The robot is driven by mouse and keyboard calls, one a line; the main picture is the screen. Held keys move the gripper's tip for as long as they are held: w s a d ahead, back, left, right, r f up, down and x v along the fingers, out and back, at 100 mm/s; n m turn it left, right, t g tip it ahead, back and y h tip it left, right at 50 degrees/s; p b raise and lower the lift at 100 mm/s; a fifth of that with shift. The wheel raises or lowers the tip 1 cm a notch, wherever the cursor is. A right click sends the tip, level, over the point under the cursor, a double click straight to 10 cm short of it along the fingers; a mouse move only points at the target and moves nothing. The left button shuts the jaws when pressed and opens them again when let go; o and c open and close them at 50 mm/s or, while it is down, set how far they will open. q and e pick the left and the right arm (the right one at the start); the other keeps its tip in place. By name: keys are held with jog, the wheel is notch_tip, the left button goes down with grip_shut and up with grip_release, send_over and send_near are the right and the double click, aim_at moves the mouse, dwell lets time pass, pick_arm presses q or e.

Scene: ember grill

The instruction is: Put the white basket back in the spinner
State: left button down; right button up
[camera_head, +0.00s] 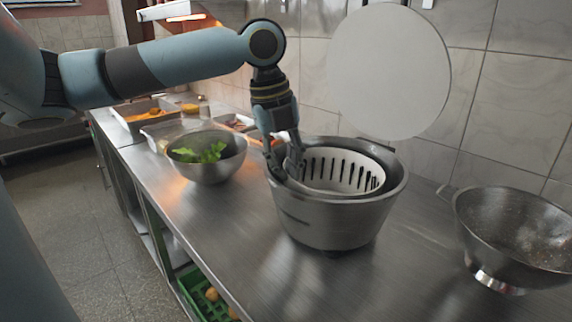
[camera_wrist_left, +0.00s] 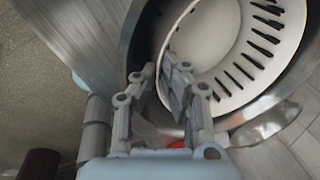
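The white slotted basket (camera_head: 343,172) is inside the steel spinner bowl (camera_head: 333,223) on the counter, with its rim near the level of the bowl's rim. Whether it is fully seated cannot be told. My left gripper (camera_head: 283,168) reaches down at the left side of the basket. In the left wrist view its two fingers (camera_wrist_left: 160,80) are apart, one on each side of the near edge of the basket (camera_wrist_left: 228,48). A gap shows between the fingers, and I see no clear grip on the rim. My right gripper is not in view.
A steel bowl of green leaves (camera_head: 208,168) stands left of the spinner, and a steel colander (camera_head: 515,235) stands to the right. Food trays (camera_head: 142,118) lie farther back. A round white disc (camera_head: 389,72) is above the spinner by the tiled wall. The counter front is clear.

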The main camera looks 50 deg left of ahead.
pick_arm(q)
jog(key=shift+f, duration=0.15)
jog(key=c, duration=1.4)
grip_release()
jog(key=shift+w, duration=0.15)
notch_tip(320, 180, up, 10)
